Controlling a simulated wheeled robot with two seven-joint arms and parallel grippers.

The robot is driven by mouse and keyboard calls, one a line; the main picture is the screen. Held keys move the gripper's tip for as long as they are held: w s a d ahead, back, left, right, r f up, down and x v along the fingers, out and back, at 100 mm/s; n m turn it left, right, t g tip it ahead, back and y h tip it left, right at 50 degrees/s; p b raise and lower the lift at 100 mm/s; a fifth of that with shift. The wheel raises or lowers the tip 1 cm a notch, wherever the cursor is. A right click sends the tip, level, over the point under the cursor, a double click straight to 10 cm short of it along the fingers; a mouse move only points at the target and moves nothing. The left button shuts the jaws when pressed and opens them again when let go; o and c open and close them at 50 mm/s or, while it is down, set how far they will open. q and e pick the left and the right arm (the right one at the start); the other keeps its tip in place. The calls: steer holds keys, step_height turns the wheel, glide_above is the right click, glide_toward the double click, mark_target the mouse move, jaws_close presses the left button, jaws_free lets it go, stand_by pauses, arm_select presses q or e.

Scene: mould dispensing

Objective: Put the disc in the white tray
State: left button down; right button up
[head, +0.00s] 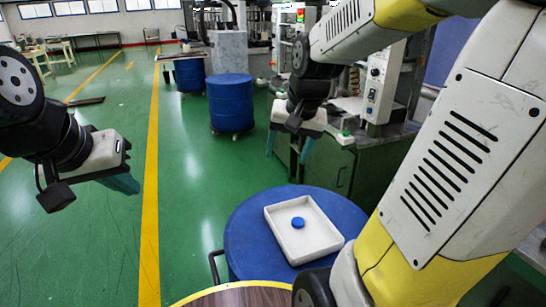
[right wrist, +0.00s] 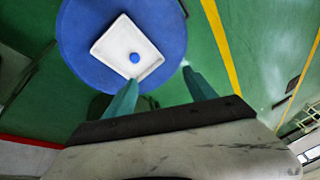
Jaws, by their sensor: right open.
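The blue disc (head: 298,222) lies inside the white tray (head: 327,246), near its middle. The tray sits on top of a blue drum (head: 240,262). The disc (right wrist: 135,58) and the tray (right wrist: 104,47) also show in the right wrist view. My right gripper (head: 288,146) is open and empty, raised above and behind the drum, clear of the tray; its fingers (right wrist: 158,88) stand wide apart in the right wrist view. My left gripper (head: 128,184) is at the left over the floor, seen from the side, so its opening does not show.
More blue drums (head: 230,103) stand further back. A round wooden top (head: 245,296) with a yellow rim is at the bottom edge. Green floor (head: 185,225) lies open at the left.

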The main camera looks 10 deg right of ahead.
steer(key=s+a+r+n+t, duration=0.1)
steer(key=s+a+r+n, duration=0.1)
steer(key=s, duration=0.3)
steer(key=s+a+r+n+t+y, duration=0.1)
steer(key=s+a+r+n, duration=0.1)
steer(key=s, duration=0.4)
stand_by(0.6)
